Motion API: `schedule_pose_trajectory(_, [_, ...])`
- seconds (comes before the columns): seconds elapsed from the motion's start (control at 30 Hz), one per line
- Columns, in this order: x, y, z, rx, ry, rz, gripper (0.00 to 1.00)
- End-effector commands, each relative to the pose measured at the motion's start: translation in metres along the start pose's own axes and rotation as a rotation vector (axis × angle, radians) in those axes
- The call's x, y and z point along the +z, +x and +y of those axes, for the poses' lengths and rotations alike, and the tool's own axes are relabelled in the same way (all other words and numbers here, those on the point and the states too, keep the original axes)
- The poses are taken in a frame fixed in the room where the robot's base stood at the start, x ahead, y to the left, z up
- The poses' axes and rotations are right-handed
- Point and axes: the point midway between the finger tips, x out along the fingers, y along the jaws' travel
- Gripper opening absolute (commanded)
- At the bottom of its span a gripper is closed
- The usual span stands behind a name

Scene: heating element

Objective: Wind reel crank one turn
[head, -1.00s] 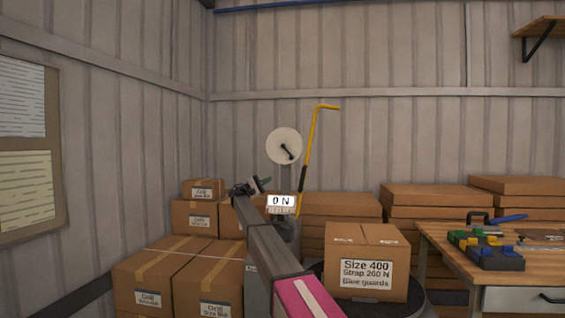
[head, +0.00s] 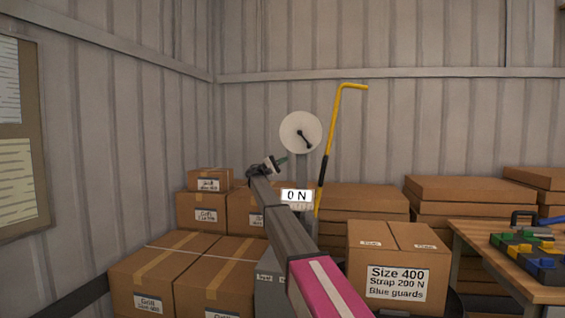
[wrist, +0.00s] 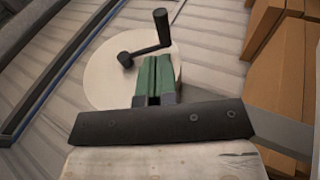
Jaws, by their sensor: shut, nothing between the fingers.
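The reel (head: 301,132) is a pale round disc on a grey post in the head view, with a small black crank (head: 304,137) on its face. In the wrist view the reel (wrist: 103,75) lies beyond my gripper, and its black crank (wrist: 146,50) has an arm with a handle (wrist: 162,27) pointing up. My gripper (head: 284,160) is below and left of the reel in the head view. In the wrist view the green fingers of my gripper (wrist: 153,60) are together and empty, just below the crank in the picture. I cannot tell whether they touch it.
A display reading 0 N (head: 297,195) stands below the reel. A yellow bent bar (head: 332,130) rises right of it. A carton labelled Size 400 (head: 360,270) is at front right, with stacked boxes (head: 180,260) at left and a workbench (head: 500,262) at right.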

Motion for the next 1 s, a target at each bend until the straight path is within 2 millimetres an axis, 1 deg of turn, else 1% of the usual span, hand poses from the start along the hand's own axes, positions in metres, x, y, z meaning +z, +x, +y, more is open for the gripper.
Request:
schedule_pose_trajectory(0.03, [0.001,0.011,0.0,-0.001,0.0,-0.002,0.0])
schedule_pose_trajectory(0.2, [0.001,0.043,0.0,-0.001,0.0,-0.002,0.0])
schedule_pose_trajectory(0.4, [0.001,0.076,0.0,-0.001,0.0,-0.001,0.0])
schedule_pose_trajectory(0.5, [0.001,0.089,0.0,-0.001,0.0,-0.002,0.0])
schedule_pose_trajectory(0.7, [0.0,0.101,0.001,0.0,0.001,0.0,0.0])
schedule_pose_trajectory(1.0, [0.0,0.103,0.0,0.0,0.0,0.0,0.0])
